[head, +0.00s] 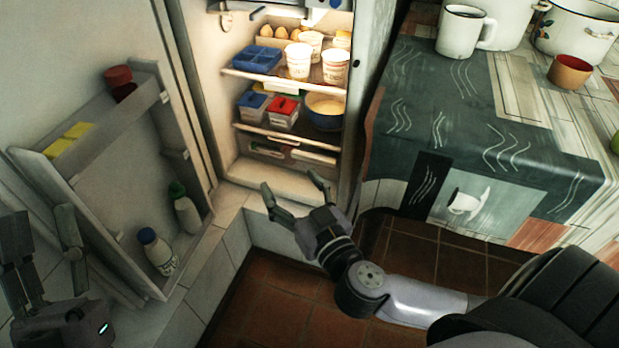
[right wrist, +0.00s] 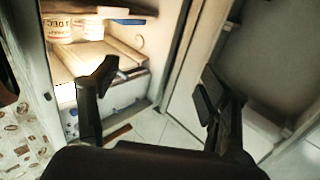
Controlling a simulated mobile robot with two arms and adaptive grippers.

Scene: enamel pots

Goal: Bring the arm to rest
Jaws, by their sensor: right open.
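My right gripper (head: 291,188) is in front of the open fridge's lower part in the head view, fingers spread and nothing between them. In the right wrist view its two dark fingers (right wrist: 156,88) stand wide apart, with the fridge shelves behind at left and the fridge door at right. My right arm reaches in from the lower right. My left gripper (head: 42,230) is at the lower left edge of the head view, in front of the fridge door (head: 120,190). Its fingers look apart and I see nothing held.
The fridge (head: 265,185) stands open, with cups, a blue tray (head: 257,59), boxes and a bowl (head: 325,112) on its shelves. Bottles (head: 157,250) stand in the door. At right a patterned counter (head: 480,130) holds a white mug (head: 460,32), pots and an orange cup (head: 569,71). Tiled floor (head: 290,295) is clear.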

